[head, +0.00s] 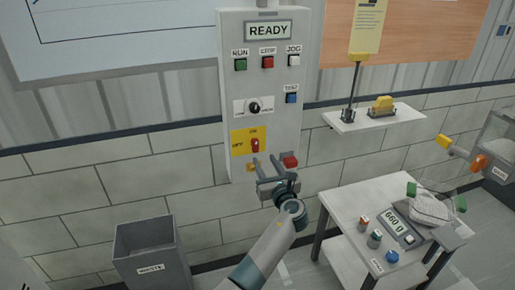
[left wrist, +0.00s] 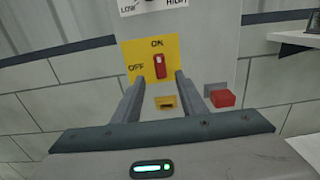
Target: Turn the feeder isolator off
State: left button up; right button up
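The feeder isolator is a red rotary handle (head: 255,145) on a yellow plate (head: 238,136) low on the grey control panel (head: 232,80). The plate reads ON at the top and OFF at the left. The handle stands upright, pointing to ON; it also shows in the left wrist view (left wrist: 160,67). My left gripper (head: 265,164) is open and empty, just below and in front of the handle. In the left wrist view its fingers (left wrist: 160,80) stand apart either side of a yellow slotted part (left wrist: 166,102), with the handle beyond. My right gripper is not in view.
Above are RUN, STOP, JOG and TEST buttons, a knob (head: 254,107) and a READY display (head: 268,31). A red block (head: 290,161) sits right of my gripper. A grey bin (head: 150,250) stands lower left. A white table (head: 346,207) with a 660 display stands right.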

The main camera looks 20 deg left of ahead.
aim_at(256, 146)
pick_arm(q)
jog(key=x, duration=0.9)
jog(key=shift+a, duration=0.1)
grip_shut()
